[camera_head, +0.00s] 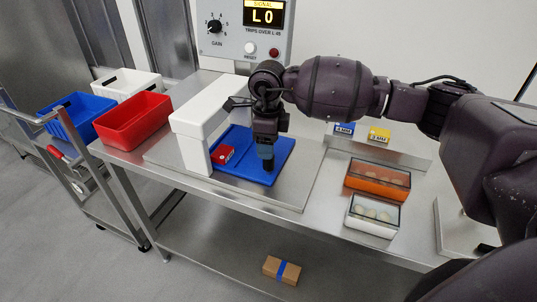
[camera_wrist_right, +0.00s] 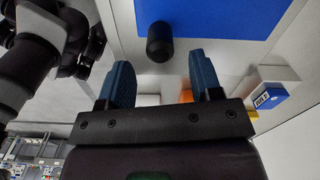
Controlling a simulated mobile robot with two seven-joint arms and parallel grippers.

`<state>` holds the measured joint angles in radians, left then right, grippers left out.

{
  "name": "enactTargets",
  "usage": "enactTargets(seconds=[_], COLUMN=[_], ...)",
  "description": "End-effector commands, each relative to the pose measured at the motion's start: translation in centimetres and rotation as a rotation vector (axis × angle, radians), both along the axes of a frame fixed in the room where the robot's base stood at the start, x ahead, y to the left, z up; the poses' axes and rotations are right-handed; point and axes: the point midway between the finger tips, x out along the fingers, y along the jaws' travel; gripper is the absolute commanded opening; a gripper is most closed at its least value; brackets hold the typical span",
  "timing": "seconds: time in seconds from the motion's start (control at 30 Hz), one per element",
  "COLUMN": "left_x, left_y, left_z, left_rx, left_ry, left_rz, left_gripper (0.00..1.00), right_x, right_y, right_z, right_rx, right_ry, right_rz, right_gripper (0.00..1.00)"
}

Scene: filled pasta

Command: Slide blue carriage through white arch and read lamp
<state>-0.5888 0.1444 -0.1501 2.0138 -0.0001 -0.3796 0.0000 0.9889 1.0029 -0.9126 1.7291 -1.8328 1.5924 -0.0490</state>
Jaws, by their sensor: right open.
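The blue carriage (camera_head: 285,148) is a flat blue plate with a small red box (camera_head: 223,154) on its left part. The white arch (camera_head: 187,125) stands at the carriage's left end. My right gripper (camera_head: 266,163) is over the carriage's front right part. In the right wrist view its blue fingers are open (camera_wrist_right: 162,75) and empty. A black knob (camera_wrist_right: 160,42) by the edge of the blue plate (camera_wrist_right: 215,18) shows just beyond and between the fingertips. A signal box behind has a lit display (camera_head: 264,13) that reads "SIGNAL LO" and a dark red round lamp or button (camera_head: 274,52). My left gripper is not seen.
Red (camera_head: 133,119), blue (camera_head: 72,117) and white (camera_head: 127,84) bins stand at the left. An orange tray (camera_head: 378,180) and a white tray (camera_head: 373,215) with round pieces lie at the right. A brown box (camera_head: 282,270) is on the lower shelf.

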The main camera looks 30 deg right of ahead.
Motion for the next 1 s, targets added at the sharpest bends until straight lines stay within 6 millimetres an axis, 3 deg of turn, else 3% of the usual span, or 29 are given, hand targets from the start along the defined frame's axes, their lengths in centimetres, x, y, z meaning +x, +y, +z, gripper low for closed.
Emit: enactTargets(seconds=[0.2, 0.4, 0.77, 0.87, 1.0], left_x=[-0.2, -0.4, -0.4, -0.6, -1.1], left_y=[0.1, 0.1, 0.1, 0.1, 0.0], left_z=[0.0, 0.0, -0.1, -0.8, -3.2], left_rx=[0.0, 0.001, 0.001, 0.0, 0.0], left_ry=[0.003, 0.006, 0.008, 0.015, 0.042], left_rz=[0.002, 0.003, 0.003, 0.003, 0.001], left_gripper=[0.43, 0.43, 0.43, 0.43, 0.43], right_x=[0.0, 0.0, 0.0, 0.2, 0.8], right_y=[0.0, 0.0, 0.0, 0.0, 0.2], right_z=[3.6, 5.1, 5.2, 4.6, 3.1], right_rx=[0.0, 0.0, 0.0, -0.001, -0.004], right_ry=[-0.002, 0.0, 0.001, 0.002, -0.005], right_rz=[0.001, 0.0, 0.0, 0.001, 0.012], right_gripper=[0.59, 0.59, 0.59, 0.59, 0.59])
